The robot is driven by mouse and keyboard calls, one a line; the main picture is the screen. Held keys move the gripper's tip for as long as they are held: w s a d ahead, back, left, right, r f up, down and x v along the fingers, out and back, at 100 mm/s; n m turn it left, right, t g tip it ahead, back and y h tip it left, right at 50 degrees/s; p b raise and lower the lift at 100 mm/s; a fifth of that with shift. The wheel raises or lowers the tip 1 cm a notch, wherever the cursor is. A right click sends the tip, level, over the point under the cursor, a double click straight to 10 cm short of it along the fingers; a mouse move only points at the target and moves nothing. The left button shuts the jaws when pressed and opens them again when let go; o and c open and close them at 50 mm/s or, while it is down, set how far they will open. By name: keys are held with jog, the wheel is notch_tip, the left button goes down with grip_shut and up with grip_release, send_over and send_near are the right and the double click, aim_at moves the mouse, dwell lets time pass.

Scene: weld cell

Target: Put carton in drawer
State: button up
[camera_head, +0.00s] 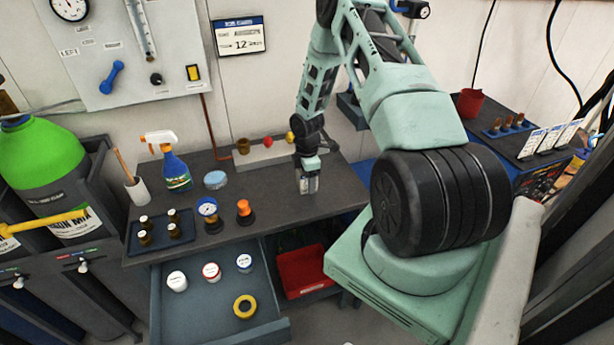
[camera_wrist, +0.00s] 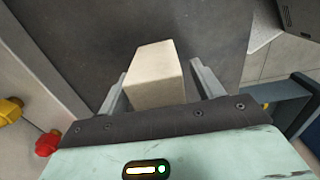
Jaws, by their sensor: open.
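A beige carton (camera_wrist: 155,72) stands between the two fingers of my gripper (camera_wrist: 160,84) in the wrist view. The fingers are open, one on each side of it, with a gap visible at the right finger. In the head view my gripper (camera_head: 309,181) points down at the right part of the dark workbench and mostly hides the carton there. The drawer (camera_head: 195,312) below the bench front is pulled open. It holds three lidded jars (camera_head: 211,271) and a yellow ring (camera_head: 244,306).
On the workbench (camera_head: 275,205) stand a spray bottle (camera_head: 172,163), a tray of small bottles (camera_head: 137,243), a round gauge (camera_head: 208,212) and an orange-topped item (camera_head: 244,212). A rail with coloured knobs (camera_head: 267,148) runs behind. A red bin (camera_head: 302,270) sits below. The drawer's front-left is clear.

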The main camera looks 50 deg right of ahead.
jog(key=shift+f, duration=0.25)
jog(key=c, duration=1.2)
jog(key=shift+c, duration=0.2)
jog(key=shift+r, duration=0.15)
